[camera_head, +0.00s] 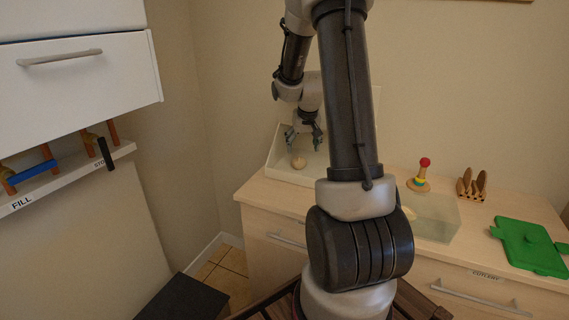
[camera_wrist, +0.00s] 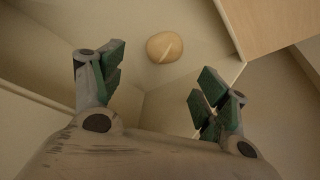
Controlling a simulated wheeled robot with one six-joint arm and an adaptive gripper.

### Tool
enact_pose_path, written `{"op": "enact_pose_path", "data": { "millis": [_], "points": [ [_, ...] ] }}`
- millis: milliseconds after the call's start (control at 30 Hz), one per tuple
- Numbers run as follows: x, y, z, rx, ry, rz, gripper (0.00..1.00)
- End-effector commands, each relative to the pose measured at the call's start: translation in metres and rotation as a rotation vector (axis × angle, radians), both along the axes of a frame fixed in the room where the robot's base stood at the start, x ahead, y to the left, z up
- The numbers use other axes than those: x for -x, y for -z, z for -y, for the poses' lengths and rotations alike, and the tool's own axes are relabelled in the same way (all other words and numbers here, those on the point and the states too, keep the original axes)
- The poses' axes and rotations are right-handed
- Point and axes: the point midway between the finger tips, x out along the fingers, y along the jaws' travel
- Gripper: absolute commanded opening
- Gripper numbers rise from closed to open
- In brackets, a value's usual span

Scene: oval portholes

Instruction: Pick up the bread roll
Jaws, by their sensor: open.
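The bread roll (camera_wrist: 165,47) is a small round tan roll with a pale stripe. In the wrist view it lies on the floor of a white bin, a little beyond my fingertips and between their lines. In the head view the roll (camera_head: 298,163) shows inside the white bin (camera_head: 283,175) at the back left of the counter. My gripper (camera_head: 304,139) hangs over the bin, just above the roll. In the wrist view my gripper (camera_wrist: 158,80) is open and empty, its two green-padded fingers wide apart. The roll appears apart from both fingers.
The bin walls (camera_wrist: 222,25) stand close around my fingers. A clear tray (camera_head: 432,215), a ring stacker (camera_head: 419,177), a wooden holder (camera_head: 471,187) and a green board (camera_head: 531,246) sit to the right on the counter. A white cabinet (camera_head: 75,75) hangs at left.

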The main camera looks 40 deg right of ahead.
Motion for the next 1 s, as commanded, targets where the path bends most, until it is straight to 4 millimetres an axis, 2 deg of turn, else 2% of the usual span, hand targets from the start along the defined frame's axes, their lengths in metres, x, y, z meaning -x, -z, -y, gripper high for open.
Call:
{"op": "enact_pose_path", "data": {
  "millis": [500,800,867,1000],
  "points": [
    [-0.022,0.066,0.007,-0.001,0.0,-0.002,0.74],
    [-0.024,0.072,0.008,-0.001,0.0,0.0,0.74],
    [-0.024,0.072,0.008,-0.001,0.0,0.0,0.67],
    [-0.024,0.072,0.008,-0.001,0.0,0.0,0.42]
  ]
}}
